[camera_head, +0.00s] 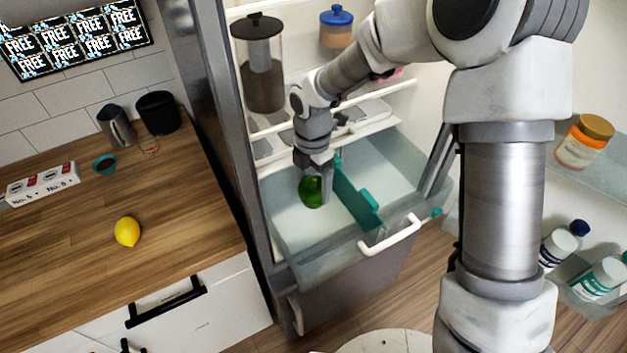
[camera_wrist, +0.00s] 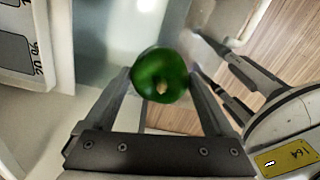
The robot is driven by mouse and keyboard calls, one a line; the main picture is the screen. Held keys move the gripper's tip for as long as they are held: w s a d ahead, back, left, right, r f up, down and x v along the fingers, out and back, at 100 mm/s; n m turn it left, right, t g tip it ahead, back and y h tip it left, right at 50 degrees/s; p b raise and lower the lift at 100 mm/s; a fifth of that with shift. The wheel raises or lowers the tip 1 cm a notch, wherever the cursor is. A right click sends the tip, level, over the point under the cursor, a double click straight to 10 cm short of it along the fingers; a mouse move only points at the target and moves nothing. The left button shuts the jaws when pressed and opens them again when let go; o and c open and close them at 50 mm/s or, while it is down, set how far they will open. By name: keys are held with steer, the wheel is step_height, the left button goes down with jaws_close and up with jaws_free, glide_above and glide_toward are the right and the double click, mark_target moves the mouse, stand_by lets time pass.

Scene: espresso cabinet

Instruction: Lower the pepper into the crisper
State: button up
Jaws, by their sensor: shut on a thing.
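The pepper (camera_head: 311,192) is green and glossy. My gripper (camera_head: 316,178) is shut on it and points down over the open crisper drawer. In the wrist view the pepper (camera_wrist: 160,76) sits between the two fingertips, its stem facing the camera. The crisper (camera_head: 292,262) is a translucent drawer pulled out of the fridge, with a white handle at its front. A teal divider (camera_head: 352,190) stands inside it, just right of the pepper. The left compartment below the pepper looks empty. I cannot tell whether the pepper touches the drawer floor.
A fridge shelf with flat packages (camera_head: 365,112) lies behind and above the drawer. The open fridge door on the right holds jars and bottles (camera_head: 584,140). A wooden counter on the left carries a lemon (camera_head: 127,231) and cups.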

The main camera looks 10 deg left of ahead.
step_height(320, 180, down, 14)
steer(key=b, duration=0.9)
stand_by(1.4)
steer(key=shift+f+b, duration=1.7)
steer(key=shift+f, duration=0.85)
stand_by(1.3)
steer(key=o, duration=1.1)
steer(key=shift+r, duration=0.15)
step_height(320, 180, up, 17)
steer(key=p, duration=0.3)
steer(key=shift+r, duration=0.15)
